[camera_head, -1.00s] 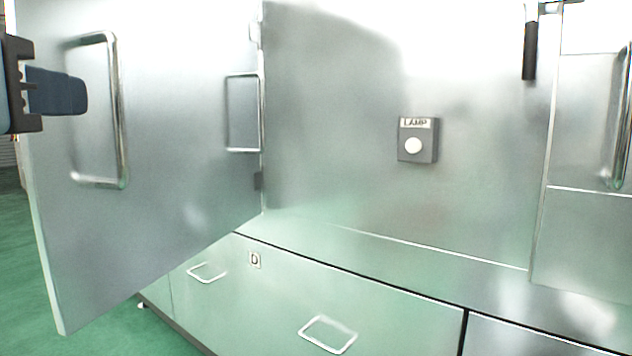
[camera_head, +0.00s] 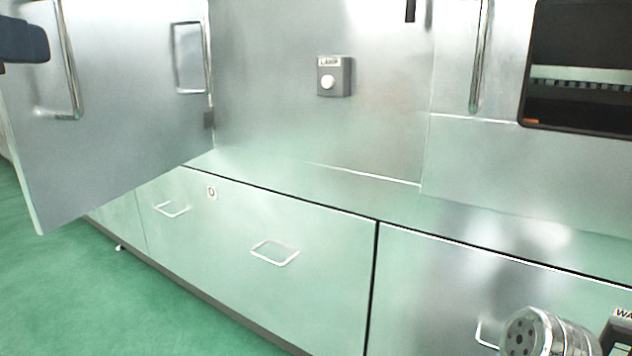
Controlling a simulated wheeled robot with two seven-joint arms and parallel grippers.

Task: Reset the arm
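Part of my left gripper (camera_head: 22,40), dark blue, shows at the upper left edge, in front of the open metal door (camera_head: 130,120). It appears close to the door's long bar handle (camera_head: 69,60), but I cannot tell whether it touches it. The rest of this gripper is cut off by the picture edge, so its opening cannot be judged. My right gripper is not in view.
The door stands swung out on the left. A lamp button box (camera_head: 335,76) is on the machine wall. Lower panels with wire handles (camera_head: 275,252) run below. A metal cylinder with holes (camera_head: 522,334) stands at bottom right. Green floor (camera_head: 130,300) is clear at lower left.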

